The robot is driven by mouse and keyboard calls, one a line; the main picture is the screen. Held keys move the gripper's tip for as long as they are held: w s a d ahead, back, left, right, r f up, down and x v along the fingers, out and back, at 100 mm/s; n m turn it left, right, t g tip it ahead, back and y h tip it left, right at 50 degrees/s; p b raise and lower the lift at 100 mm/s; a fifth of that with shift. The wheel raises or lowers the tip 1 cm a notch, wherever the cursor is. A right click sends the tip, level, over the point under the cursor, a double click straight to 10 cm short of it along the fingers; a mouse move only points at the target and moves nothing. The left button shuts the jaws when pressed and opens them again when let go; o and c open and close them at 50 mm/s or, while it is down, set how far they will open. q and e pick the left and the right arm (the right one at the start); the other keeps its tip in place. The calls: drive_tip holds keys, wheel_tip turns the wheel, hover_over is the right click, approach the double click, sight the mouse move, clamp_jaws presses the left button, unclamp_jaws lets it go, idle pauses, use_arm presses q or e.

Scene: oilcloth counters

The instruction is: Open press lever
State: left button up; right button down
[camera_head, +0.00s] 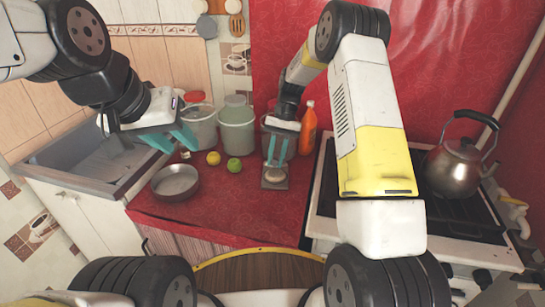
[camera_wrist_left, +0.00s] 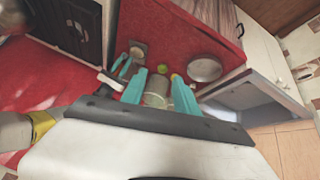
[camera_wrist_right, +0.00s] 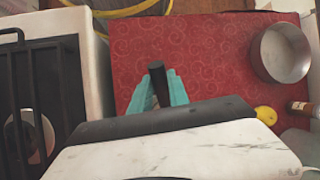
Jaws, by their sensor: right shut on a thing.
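The press (camera_head: 274,184) is a small grey device on the red counter, with a pale round part on it. It also shows in the left wrist view (camera_wrist_left: 138,50). My right gripper (camera_head: 277,157) is just above and behind the press. In the right wrist view its teal fingers (camera_wrist_right: 158,92) are shut on a dark upright bar, the press lever (camera_wrist_right: 157,78). The fingers hide the lower part of the lever. My left gripper (camera_head: 168,140) is over the sink side, away from the press. Its fingers (camera_wrist_left: 160,92) are spread and empty.
A metal pan (camera_head: 176,182), a yellow lemon (camera_head: 213,158) and a green fruit (camera_head: 234,164) lie left of the press. Pots (camera_head: 237,133) and an orange bottle (camera_head: 308,127) stand behind. The stove with a kettle (camera_head: 458,170) is right, the sink (camera_head: 55,163) left.

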drive_tip(key=shift+w+d+r+g, duration=0.15)
drive_tip(key=shift+w+r+g, duration=0.75)
drive_tip(key=shift+r, duration=0.25)
